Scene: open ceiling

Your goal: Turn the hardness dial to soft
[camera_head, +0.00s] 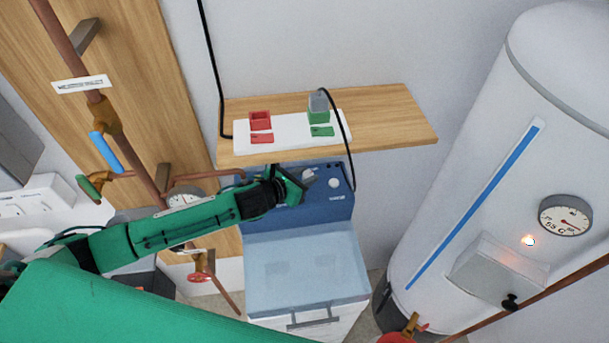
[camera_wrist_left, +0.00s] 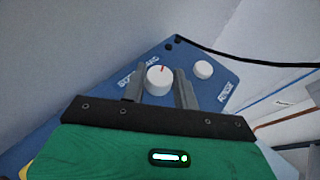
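The hardness dial (camera_wrist_left: 158,81) is a round white knob with a red mark near its top edge, on a blue panel (camera_wrist_left: 200,92). White lettering beside it is partly covered by a finger. My left gripper (camera_wrist_left: 161,88) is open, with its two grey fingers on either side of this dial; I cannot tell whether they touch it. In the head view the left gripper (camera_head: 306,180) is at the blue panel of the appliance (camera_head: 305,250). My right gripper is not in view.
A second white knob (camera_wrist_left: 203,70) sits to the right on the same panel. A wooden shelf (camera_head: 390,115) with a white power strip overhangs the panel, and a black cable hangs down at its right. A white tank (camera_head: 480,170) stands at the right.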

